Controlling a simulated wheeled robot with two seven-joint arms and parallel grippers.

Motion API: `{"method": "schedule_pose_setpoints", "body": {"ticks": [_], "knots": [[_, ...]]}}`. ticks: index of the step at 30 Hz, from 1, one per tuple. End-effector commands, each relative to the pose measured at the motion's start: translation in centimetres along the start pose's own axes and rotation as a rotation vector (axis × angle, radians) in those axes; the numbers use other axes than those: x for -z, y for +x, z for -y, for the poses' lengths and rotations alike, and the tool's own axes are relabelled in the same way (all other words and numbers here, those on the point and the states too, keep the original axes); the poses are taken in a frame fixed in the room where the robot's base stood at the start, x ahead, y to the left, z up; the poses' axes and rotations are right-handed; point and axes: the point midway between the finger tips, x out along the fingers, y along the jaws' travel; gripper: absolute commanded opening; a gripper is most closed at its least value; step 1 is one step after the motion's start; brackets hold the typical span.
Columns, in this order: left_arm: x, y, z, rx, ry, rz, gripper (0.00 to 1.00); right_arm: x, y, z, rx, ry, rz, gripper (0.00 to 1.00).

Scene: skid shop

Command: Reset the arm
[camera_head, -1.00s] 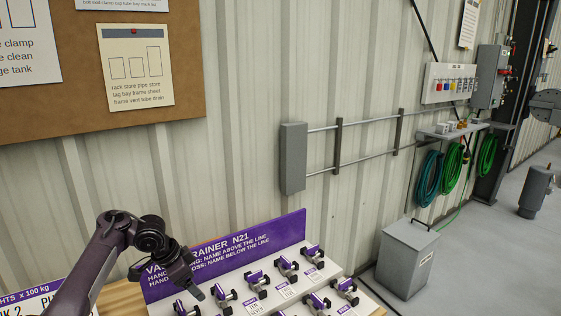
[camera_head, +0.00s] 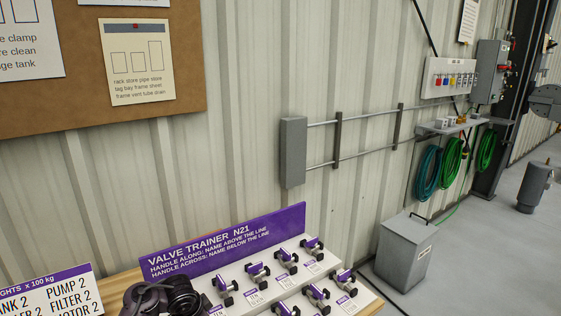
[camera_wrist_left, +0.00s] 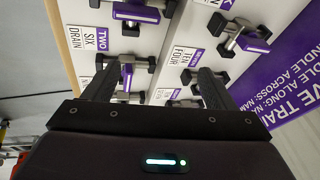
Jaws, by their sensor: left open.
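My left arm shows at the bottom edge of the head view, low in front of the valve trainer; its fingers cannot be made out there. In the left wrist view my left gripper (camera_wrist_left: 156,88) is open, its two dark fingers apart with nothing held between them. Beyond the fingers is the white trainer panel (camera_wrist_left: 158,72) with purple-handled valves and labels such as "SIX DRAIN" and "TEN FOUR". In the head view the valve trainer has a purple header board (camera_head: 225,247) and rows of valves (camera_head: 258,271). My right gripper is not in view.
A weights sign (camera_head: 45,295) stands left of the trainer on a wooden bench (camera_head: 128,281). A grey bin (camera_head: 403,255) stands on the floor at right. A ribbed wall with a conduit box (camera_head: 293,152) rises behind. Green hoses (camera_head: 451,160) hang at right.

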Motion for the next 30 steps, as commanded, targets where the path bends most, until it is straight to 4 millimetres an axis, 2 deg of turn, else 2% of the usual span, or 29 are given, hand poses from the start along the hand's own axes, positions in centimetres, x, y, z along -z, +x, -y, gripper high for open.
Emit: {"method": "schedule_pose_setpoints", "body": {"ticks": [1,5,8,12,18,30], "knots": [[-1.2,0.5,-2.1,0.015,-0.022,0.008,0.78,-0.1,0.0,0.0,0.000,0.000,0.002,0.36],[-3.8,-0.1,-6.4,0.060,-0.107,0.020,0.78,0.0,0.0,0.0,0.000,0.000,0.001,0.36],[-6.1,-1.6,-9.8,0.079,-0.188,0.029,0.78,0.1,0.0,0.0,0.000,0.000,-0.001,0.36],[-9.4,-5.0,-14.1,0.085,-0.316,0.041,0.78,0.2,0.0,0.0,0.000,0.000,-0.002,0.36],[-12.6,-9.3,-17.7,0.071,-0.452,0.057,0.78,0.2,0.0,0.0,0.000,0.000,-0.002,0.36],[-16.3,-15.5,-21.5,0.032,-0.625,0.078,0.78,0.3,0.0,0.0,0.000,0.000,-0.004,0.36]]}}
